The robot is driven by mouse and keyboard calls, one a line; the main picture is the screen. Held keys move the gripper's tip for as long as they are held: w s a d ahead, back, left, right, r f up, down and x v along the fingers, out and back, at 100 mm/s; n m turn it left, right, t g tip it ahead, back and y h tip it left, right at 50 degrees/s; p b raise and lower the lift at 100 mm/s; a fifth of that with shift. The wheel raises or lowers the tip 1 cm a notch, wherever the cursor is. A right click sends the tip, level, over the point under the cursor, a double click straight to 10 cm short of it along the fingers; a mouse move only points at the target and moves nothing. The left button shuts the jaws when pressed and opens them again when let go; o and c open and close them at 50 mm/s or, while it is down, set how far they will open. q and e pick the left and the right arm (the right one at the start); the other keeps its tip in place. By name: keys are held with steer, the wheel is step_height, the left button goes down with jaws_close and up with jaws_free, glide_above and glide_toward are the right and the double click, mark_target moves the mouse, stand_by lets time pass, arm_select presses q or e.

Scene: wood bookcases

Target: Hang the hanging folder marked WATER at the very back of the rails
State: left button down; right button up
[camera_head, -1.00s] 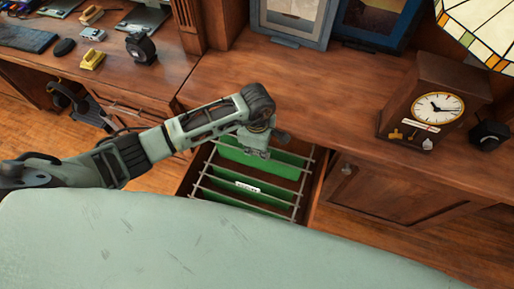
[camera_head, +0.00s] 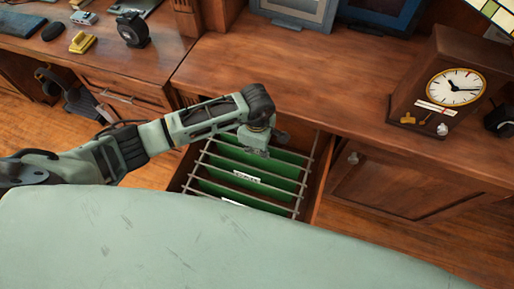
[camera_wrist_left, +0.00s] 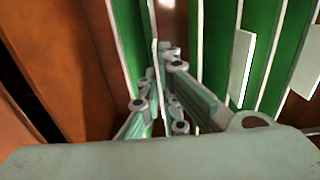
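My left gripper (camera_head: 262,150) points down into the open drawer at its back end. In the left wrist view its fingers (camera_wrist_left: 162,85) are close together on the thin edge of a green folder (camera_wrist_left: 130,35). No writing on that folder shows, so I cannot tell whether it is the one marked WATER. Other green hanging folders (camera_head: 240,182) hang in front of it, at least two with white labels too small to read. One label (camera_wrist_left: 241,67) shows edge-on in the left wrist view. Grey metal rails (camera_head: 297,190) cross the drawer. My right gripper is out of view.
The drawer's wooden right side (camera_head: 316,185) and the desk edge above enclose the folders. A clock (camera_head: 452,88) stands on the desk at the right.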

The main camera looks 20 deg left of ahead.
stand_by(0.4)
arm_select(q)
steer(key=c, duration=1.9)
jaws_free()
steer(key=shift+o, duration=0.2)
step_height(320, 180, up, 12)
